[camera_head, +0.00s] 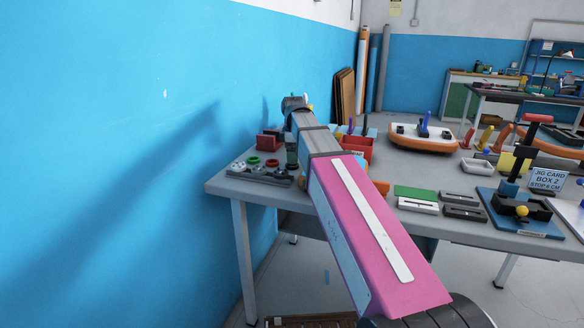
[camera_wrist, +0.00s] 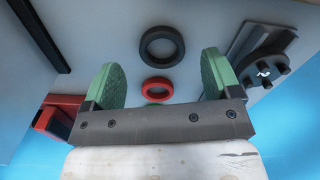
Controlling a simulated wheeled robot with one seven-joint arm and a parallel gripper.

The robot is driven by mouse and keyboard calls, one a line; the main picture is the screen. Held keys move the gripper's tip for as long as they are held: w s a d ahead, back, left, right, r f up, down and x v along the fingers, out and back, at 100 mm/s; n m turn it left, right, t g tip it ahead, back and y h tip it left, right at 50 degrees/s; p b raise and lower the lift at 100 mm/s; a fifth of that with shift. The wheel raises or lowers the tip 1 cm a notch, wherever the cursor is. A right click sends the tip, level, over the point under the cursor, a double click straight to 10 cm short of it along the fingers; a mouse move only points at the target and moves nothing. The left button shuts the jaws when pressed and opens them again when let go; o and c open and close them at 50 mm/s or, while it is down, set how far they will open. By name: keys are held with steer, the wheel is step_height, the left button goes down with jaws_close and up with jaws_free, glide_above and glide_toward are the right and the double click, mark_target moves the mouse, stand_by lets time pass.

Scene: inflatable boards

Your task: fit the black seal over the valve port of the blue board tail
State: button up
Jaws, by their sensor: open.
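In the wrist view the black seal (camera_wrist: 162,45) is a thick black ring lying flat on the grey table. My gripper (camera_wrist: 160,64) is open and empty, its two green-padded fingers apart. The seal shows between and beyond the fingers, touching neither. In the head view my arm reaches to the left end of the table, and I cannot make out the black seal there. I cannot pick out the blue board tail or its valve port in either view.
A red ring (camera_wrist: 157,87) lies between the fingers, with a green ring partly hidden below it. A blue wall (camera_head: 150,120) borders the table's left end.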

step_height(320, 180, down, 3)
steer(key=shift+s+f, duration=0.1)
steer(key=c, duration=1)
